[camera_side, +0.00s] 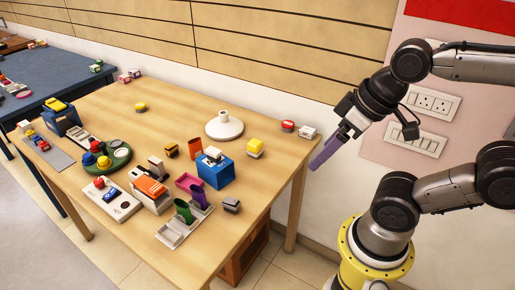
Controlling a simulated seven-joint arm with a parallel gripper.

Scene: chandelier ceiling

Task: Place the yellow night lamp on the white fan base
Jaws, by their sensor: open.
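The white fan base (224,129) is a round white disc with a short upright stub, standing near the back of the wooden table. A small yellow-topped object with a pale lower part (255,148), which looks like the yellow night lamp, stands just right of the base, apart from it. A second, flatter yellow object (140,107) lies farther back left; I cannot tell for certain which is the lamp. My gripper (315,165), with purple fingers, is open and empty. In the picture it hangs right of the table's right edge, away from both objects.
A blue box (216,169) stands in front of the yellow-topped object. Small red-topped (288,126) and white (307,133) items sit near the right back edge. A green round tray (117,159) and a grey divided tray (181,231) hold items. The back middle is mostly clear.

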